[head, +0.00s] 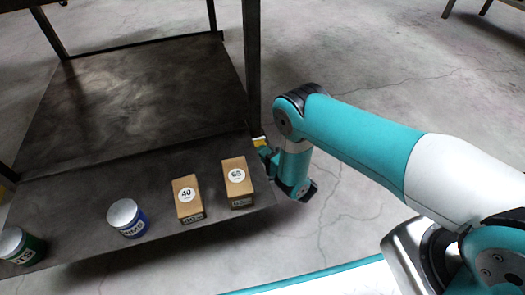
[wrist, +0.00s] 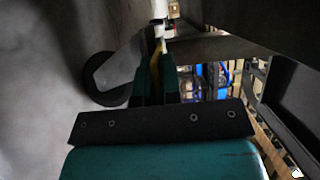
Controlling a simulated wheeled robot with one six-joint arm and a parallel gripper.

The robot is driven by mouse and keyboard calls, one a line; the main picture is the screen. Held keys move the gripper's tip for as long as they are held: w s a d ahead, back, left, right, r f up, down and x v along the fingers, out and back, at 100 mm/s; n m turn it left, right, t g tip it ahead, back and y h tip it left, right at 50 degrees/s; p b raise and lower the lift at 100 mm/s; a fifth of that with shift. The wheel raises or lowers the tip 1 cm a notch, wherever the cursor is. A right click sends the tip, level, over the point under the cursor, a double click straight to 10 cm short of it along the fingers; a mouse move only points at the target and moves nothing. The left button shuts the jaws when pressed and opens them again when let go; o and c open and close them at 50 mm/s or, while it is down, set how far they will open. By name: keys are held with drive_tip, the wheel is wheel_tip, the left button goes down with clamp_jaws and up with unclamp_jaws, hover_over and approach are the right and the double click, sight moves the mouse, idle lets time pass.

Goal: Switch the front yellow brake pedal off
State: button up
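A small yellow brake pedal (head: 259,141) shows at the foot of the stand's near right leg in the head view. My gripper (head: 266,155) is right beside it, low at the stand's corner, and partly covers it. In the wrist view a yellow strip (wrist: 157,52) shows between and just beyond the dark green fingertips of my gripper (wrist: 158,62). A caster wheel (wrist: 102,72) is just left of the fingers. The fingers are close together with a narrow gap. Whether they touch the pedal, and the pedal's tilt, I cannot tell.
The stand's dark metal shelf (head: 140,110) carries two cardboard boxes (head: 238,185), (head: 188,200), a blue can (head: 128,218) and a green can (head: 20,246). A stand leg (head: 251,70) rises close to my gripper. Another yellow piece (head: 5,172) shows at the left edge. Floor to the right is clear.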

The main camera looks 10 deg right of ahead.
drive_tip(key=o, duration=0.3)
drive_tip(key=shift+d, duration=0.2)
drive_tip(key=shift+o, duration=0.7)
drive_tip(key=shift+a, duration=0.2)
drive_tip(key=p+v, duration=1.6)
drive_tip(key=v, duration=0.1)
drive_tip(key=shift+s+d, duration=0.1)
